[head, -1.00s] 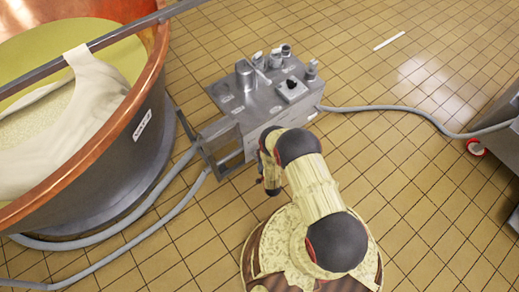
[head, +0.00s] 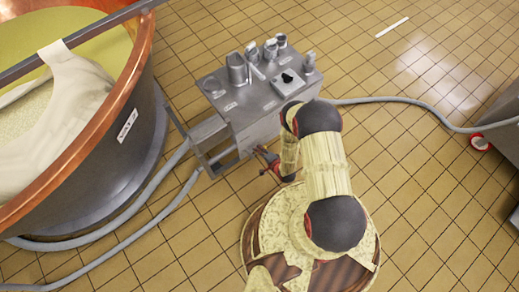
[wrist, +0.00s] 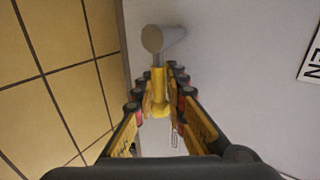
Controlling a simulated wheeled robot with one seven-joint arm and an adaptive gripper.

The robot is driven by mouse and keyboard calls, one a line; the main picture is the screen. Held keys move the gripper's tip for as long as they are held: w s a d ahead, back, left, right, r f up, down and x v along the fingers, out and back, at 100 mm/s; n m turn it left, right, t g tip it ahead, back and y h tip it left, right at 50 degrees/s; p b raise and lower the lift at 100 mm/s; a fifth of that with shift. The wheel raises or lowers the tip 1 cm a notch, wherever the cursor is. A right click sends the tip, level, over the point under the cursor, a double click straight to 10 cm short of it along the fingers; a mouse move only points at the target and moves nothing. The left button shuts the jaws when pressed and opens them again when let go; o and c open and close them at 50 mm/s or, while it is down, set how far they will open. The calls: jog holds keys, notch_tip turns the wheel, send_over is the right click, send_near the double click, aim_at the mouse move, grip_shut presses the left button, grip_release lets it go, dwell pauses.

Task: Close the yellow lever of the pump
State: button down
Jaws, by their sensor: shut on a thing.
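The pump is the grey metal cart (head: 240,119) beside the copper vat in the head view. In the wrist view the yellow lever (wrist: 160,98) hangs from a short grey cylinder (wrist: 163,39) on a pale grey wall. My gripper (wrist: 163,73) has its two fingers on either side of the lever and is shut on it. In the head view my gripper (head: 263,157) is at the front side of the pump, low down. The lever cannot be made out there.
The copper vat (head: 143,67) holds pale cloth at the left. Grey hoses (head: 140,211) run along the floor at left, and another (head: 400,104) runs right to a metal cabinet (head: 508,115).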

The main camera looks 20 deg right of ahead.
jog(key=shift+s+d+f, duration=0.15)
jog(key=shift+s+f, duration=0.15)
jog(key=shift+s, duration=0.05)
jog(key=c, duration=2.2)
grip_release()
jog(key=o, duration=0.3)
jog(key=shift+w+r, duration=0.1)
jog(key=shift+w, duration=0.1)
jog(key=v, duration=1.2)
jog(key=shift+w+d, duration=0.1)
jog(key=shift+d, duration=0.1)
